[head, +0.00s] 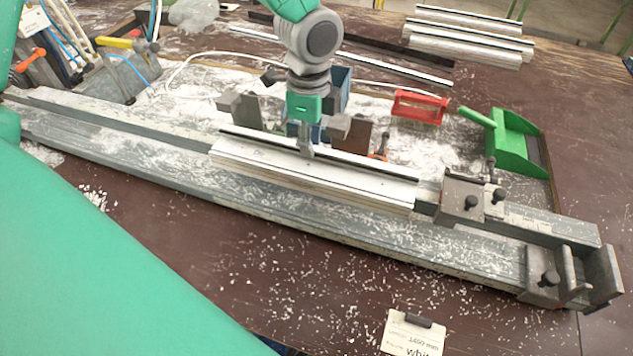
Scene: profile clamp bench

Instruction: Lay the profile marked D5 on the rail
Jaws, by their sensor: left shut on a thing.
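A pale, white-dusted profile (315,178) with a dark strip along its top lies lengthwise along the middle of the long grey rail (130,165). No D5 mark is readable on it. My left gripper (306,147) points down from above and is shut on the profile near its middle. I cannot tell whether the profile's underside touches the rail. Its right end is close to a grey clamp block (462,199) with black knobs. My right gripper is not in view.
An end stop (572,279) stands at the rail's right end. Behind the rail are a red holder (419,107) and a green dustpan (516,143). Several more profiles (465,42) lie at the back right. A label card (412,335) lies in front. White chips litter the table.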

